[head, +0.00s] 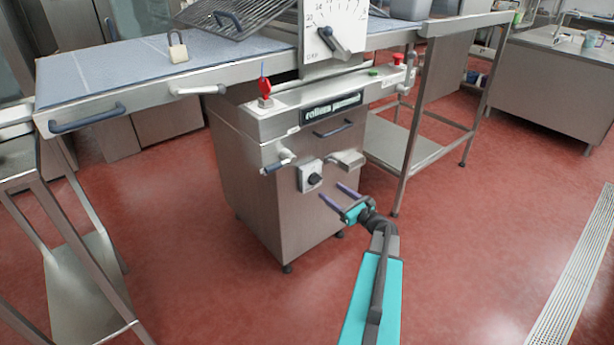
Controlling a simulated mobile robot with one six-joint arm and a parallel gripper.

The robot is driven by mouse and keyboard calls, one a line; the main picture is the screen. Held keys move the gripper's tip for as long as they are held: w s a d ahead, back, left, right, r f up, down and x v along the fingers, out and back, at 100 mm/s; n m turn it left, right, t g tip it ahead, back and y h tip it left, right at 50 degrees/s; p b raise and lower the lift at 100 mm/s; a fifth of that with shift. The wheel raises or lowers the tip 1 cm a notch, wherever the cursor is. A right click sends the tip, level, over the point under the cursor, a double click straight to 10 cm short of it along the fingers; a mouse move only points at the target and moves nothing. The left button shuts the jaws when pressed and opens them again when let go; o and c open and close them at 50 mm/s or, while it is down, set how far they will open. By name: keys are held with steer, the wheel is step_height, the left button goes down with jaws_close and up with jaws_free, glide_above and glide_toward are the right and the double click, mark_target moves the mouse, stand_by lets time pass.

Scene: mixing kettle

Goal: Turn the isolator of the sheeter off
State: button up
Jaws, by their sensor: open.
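The sheeter (270,180) is a steel cabinet with a blue-grey belt bed. Low on its front is a black rotary knob (315,179) on a light square plate. A red switch handle (265,87) stands at the left end of the control panel. No label shows which of these is the isolator, and I cannot read their positions. My gripper (330,190) is open and empty, its two purple fingers pointing up-left near the black knob, just right of and below it. I cannot tell the exact gap between them.
A padlock (177,47) stands on the belt bed. A large dial with a pointer (334,42), a green button (373,72) and a red button (398,59) are on the sheeter. A lever handle (279,163) and a steel bracket (346,159) protrude near the knob. The red floor ahead is clear.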

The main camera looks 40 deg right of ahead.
mark_target(318, 181)
steer(key=shift+w+d, duration=0.15)
steer(key=shift+w, duration=1.65)
steer(key=shift+w+d, duration=0.1)
steer(key=shift+w, duration=1.7)
steer(key=shift+w, duration=0.15)
